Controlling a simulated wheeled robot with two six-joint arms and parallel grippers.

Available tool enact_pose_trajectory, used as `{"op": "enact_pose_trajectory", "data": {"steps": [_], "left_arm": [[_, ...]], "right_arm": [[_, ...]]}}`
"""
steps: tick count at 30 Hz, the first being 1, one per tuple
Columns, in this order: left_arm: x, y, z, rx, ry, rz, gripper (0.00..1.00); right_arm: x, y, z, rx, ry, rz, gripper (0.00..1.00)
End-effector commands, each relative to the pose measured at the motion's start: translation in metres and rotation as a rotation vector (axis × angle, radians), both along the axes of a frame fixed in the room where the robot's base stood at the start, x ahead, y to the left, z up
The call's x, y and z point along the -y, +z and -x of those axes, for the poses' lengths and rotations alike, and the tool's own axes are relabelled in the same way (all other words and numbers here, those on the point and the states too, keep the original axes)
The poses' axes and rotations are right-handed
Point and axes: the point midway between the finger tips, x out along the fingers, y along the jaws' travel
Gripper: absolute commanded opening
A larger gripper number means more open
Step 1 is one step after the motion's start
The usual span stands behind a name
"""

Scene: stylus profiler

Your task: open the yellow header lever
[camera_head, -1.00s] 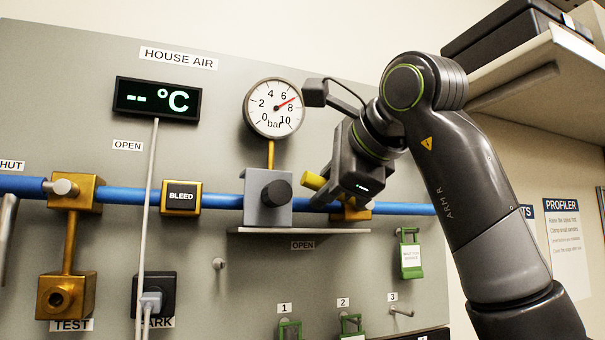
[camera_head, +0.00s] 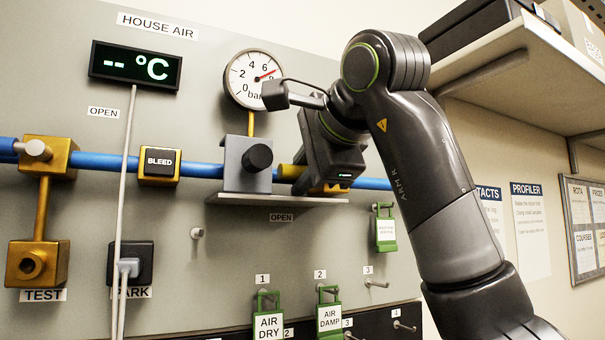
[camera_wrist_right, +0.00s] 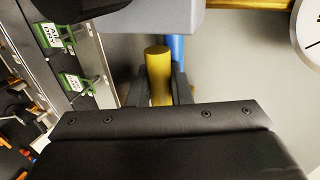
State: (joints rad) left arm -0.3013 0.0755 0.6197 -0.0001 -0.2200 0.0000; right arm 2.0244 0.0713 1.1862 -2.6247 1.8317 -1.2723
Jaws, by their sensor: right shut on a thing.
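The yellow header lever (camera_head: 288,173) shows as a short yellow bar beside the grey regulator's right side, along the blue pipe. Its far part and pivot are hidden behind my right gripper (camera_head: 301,176). In the right wrist view the lever (camera_wrist_right: 158,70) is a yellow cylinder between the two dark fingers of my right gripper (camera_wrist_right: 160,88), which is shut on it. A brass valve body (camera_head: 328,190) shows partly below the gripper. My left gripper is not in view.
The grey regulator (camera_head: 243,168) with a black knob stands close left of the gripper, above a thin ledge (camera_head: 275,200). The pressure gauge (camera_head: 250,78) is just above. Green tags (camera_head: 386,232) hang below right. A shelf (camera_head: 500,75) juts out at the upper right.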

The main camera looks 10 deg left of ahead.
Motion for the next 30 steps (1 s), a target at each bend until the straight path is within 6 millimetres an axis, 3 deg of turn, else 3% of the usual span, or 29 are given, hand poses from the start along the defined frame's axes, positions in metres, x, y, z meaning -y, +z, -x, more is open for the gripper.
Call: {"op": "enact_pose_trajectory", "data": {"steps": [3,4,9,20,30], "left_arm": [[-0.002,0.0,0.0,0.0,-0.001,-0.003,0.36],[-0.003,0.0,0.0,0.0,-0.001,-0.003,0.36],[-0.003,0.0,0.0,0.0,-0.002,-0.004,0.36],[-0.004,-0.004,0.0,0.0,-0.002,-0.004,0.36],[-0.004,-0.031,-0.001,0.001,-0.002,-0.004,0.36]], "right_arm": [[0.0,-0.003,0.0,-0.006,0.001,0.006,0.0],[0.0,-0.003,0.0,-0.006,0.001,0.006,0.19],[0.0,-0.002,0.0,-0.005,-0.001,0.004,0.39],[0.004,0.0,0.004,-0.001,-0.002,0.002,0.39],[0.04,0.026,0.059,0.001,-0.004,0.0,0.39]]}}
